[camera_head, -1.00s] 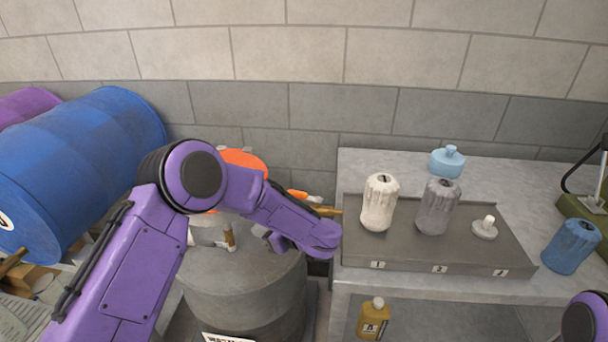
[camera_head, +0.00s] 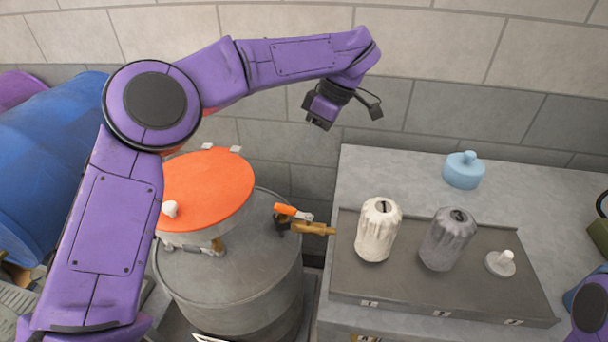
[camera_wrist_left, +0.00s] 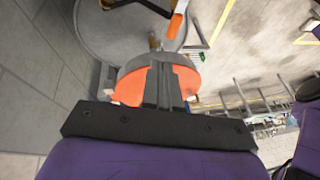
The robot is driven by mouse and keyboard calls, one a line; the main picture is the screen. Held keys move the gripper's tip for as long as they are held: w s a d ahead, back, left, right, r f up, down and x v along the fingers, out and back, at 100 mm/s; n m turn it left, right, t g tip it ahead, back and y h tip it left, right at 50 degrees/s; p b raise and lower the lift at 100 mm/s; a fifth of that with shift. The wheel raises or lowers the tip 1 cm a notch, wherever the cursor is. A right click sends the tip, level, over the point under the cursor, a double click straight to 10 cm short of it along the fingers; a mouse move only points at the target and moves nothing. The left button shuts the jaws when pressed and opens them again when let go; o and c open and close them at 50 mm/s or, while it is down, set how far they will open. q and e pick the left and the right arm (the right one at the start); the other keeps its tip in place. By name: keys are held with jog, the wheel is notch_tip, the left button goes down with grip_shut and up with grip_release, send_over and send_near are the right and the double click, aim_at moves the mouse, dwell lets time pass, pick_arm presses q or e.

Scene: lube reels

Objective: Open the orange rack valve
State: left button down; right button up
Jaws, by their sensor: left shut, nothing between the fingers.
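A valve with an orange lever handle (camera_head: 293,211) and a brass spout (camera_head: 315,229) sits at the right edge of the grey drum (camera_head: 235,285). The handle points roughly along the spout. The orange handle also shows at the top of the left wrist view (camera_wrist_left: 174,22), beyond the fingertips. My left gripper (camera_head: 320,122) is raised in front of the wall, higher in the picture than the valve and apart from it. Its fingers (camera_wrist_left: 165,85) are shut and empty. Only a purple piece of my right arm shows at the lower right; its gripper is out of view.
A round orange reel (camera_head: 208,190) stands on the drum, left of the valve. A grey rack (camera_head: 440,290) on the bench (camera_head: 390,170) holds white (camera_head: 377,230) and grey (camera_head: 447,240) containers just right of the spout. A blue barrel (camera_head: 45,165) lies at left.

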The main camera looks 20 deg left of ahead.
pick_arm(q)
jog(key=b, duration=0.1)
send_near(293, 212)
jog(key=w+a+f, duration=0.2)
jog(key=a, duration=0.2)
jog(key=s+f, duration=0.2)
jog(key=f, duration=0.1)
jog(key=shift+s+a+f, duration=0.1)
jog(key=shift+s+f, duration=0.05)
jog(key=shift+f, duration=0.05)
